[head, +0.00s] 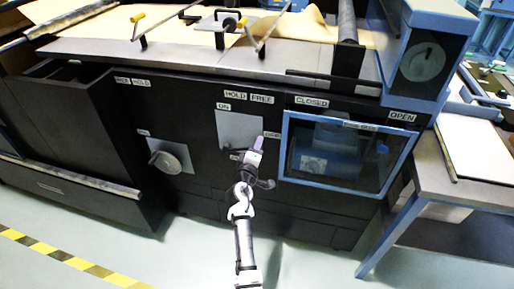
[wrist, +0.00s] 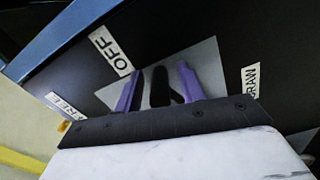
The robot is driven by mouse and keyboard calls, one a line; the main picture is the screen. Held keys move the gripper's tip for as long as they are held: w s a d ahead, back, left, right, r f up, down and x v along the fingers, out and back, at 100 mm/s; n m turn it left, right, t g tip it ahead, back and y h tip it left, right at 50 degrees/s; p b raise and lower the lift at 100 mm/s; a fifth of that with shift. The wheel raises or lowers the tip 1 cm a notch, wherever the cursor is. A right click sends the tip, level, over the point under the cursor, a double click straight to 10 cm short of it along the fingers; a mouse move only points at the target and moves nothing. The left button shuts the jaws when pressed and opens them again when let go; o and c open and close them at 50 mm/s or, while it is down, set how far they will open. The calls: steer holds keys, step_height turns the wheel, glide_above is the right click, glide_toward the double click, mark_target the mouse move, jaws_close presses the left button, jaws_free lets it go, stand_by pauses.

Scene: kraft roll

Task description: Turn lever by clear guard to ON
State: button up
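The lever (wrist: 159,88) is a short black handle on a grey plate in the wrist view. The grey plate (head: 238,129) is on the dark machine front, left of the clear guard (head: 335,155) in its blue frame. An ON label (head: 224,107) sits at the plate's top; an OFF label (wrist: 111,51) shows beside the plate in the wrist view. My gripper (wrist: 160,90) has purple fingers on both sides of the lever, with gaps showing, so it looks open around it. In the head view my gripper (head: 257,145) is at the plate's lower right and hides the lever.
CLOSED (head: 311,101) and OPEN (head: 402,117) labels are above the guard. A side table (head: 470,170) stands at right. The floor in front is clear, with a yellow-black stripe (head: 70,258).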

steer(key=shift+c, duration=0.2)
jaws_close()
steer(key=shift+r, duration=0.2)
